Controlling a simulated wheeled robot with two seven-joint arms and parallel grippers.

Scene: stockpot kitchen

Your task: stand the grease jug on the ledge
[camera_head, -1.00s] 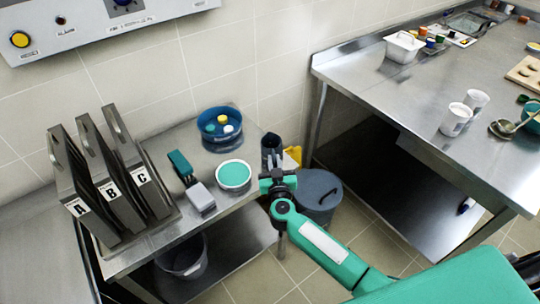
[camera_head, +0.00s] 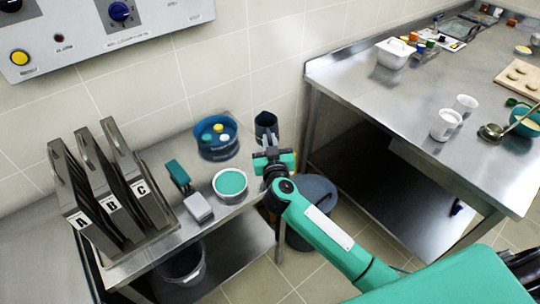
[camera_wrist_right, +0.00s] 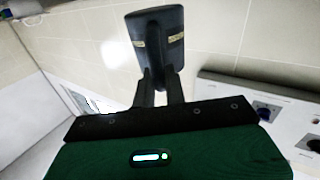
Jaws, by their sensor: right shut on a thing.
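The grease jug, a dark blue-grey upright-looking vessel (camera_head: 265,121), is at the right end of the low steel side table in the head view. My right gripper (camera_head: 269,146) is shut on it from below and in front. In the right wrist view the jug (camera_wrist_right: 157,36) shows beyond the two fingers (camera_wrist_right: 158,84), with tan marks on its sides, against the tiled wall. It appears raised clear of the table. I cannot tell for certain which surface is the ledge. My left gripper is not in view.
The side table (camera_head: 235,203) holds a rack of binders A, B, C (camera_head: 112,190), a blue tub (camera_head: 216,151), a white-rimmed teal-filled bowl (camera_head: 230,198) and a grey-green tool (camera_head: 198,208). A grey lidded bin (camera_head: 312,225) stands beside it. A control panel (camera_head: 150,38) hangs above.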

